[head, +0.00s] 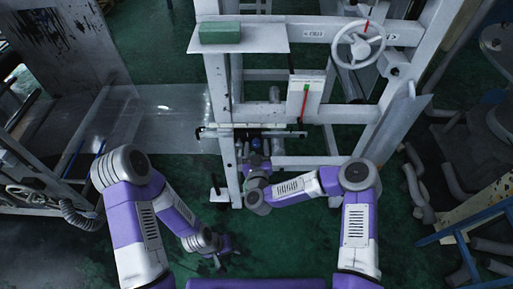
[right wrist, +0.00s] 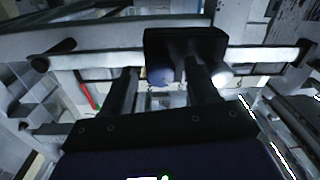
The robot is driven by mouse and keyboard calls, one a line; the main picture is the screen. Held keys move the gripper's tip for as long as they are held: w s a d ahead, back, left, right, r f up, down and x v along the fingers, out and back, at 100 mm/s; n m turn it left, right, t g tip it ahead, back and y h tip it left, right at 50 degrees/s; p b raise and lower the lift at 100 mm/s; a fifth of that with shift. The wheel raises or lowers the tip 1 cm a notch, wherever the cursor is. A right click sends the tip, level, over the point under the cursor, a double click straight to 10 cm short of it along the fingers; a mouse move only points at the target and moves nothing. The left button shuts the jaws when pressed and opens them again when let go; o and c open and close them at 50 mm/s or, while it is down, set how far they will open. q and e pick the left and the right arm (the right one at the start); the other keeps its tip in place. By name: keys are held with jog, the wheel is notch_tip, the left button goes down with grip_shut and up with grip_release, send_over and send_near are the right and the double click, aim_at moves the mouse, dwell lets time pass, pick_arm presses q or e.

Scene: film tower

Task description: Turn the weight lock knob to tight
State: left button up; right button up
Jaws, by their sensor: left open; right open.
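A small blue rounded part (head: 256,143), probably the weight lock knob, sits under the horizontal bar of the white frame. It also shows in the right wrist view (right wrist: 160,76), between the dark fingers of my open right gripper (head: 254,154). I cannot tell whether the fingers touch it. A black block (right wrist: 185,40) at the bar hides part of that area. The knob's markings and turn position cannot be read. My left gripper (head: 225,251) is open and empty, low over the green floor, well apart from the frame.
Another machine (head: 70,50) stands left. Pipes and a blue rail (head: 465,222) are at right.

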jog(key=shift+w, duration=0.2)
jog(key=shift+c, duration=0.3)
jog(key=c, duration=1)
